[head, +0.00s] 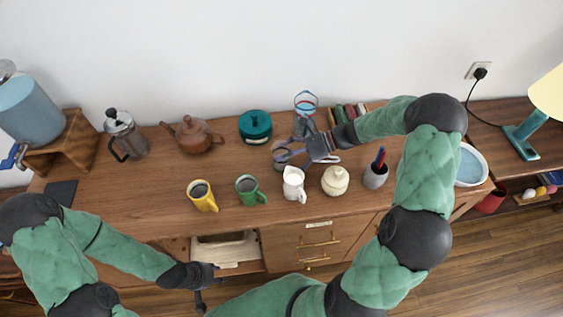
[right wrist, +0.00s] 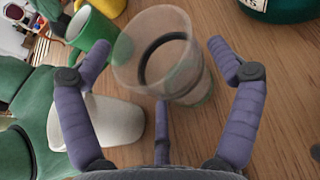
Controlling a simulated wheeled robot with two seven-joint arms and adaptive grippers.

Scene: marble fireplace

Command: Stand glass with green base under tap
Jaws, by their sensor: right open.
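A clear glass (right wrist: 157,62) with a dark ring inside and a greenish base stands on the wooden counter in the right wrist view. In the head view the glass (head: 279,157) is partly hidden by my right gripper (head: 296,152). My right gripper is open, its fingers spread on either side of the glass in the wrist view. I cannot tell whether any finger touches it. The blue tap (head: 11,158) is on the blue dispenser (head: 30,108) at the far left. My left gripper (head: 207,284) is open and empty near the open drawer.
A white jug (head: 293,186), green mug (head: 250,190), yellow mug (head: 202,196) and cream pot (head: 335,181) stand in front. A teal pot (head: 255,126), brown teapot (head: 193,135) and French press (head: 125,135) stand behind.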

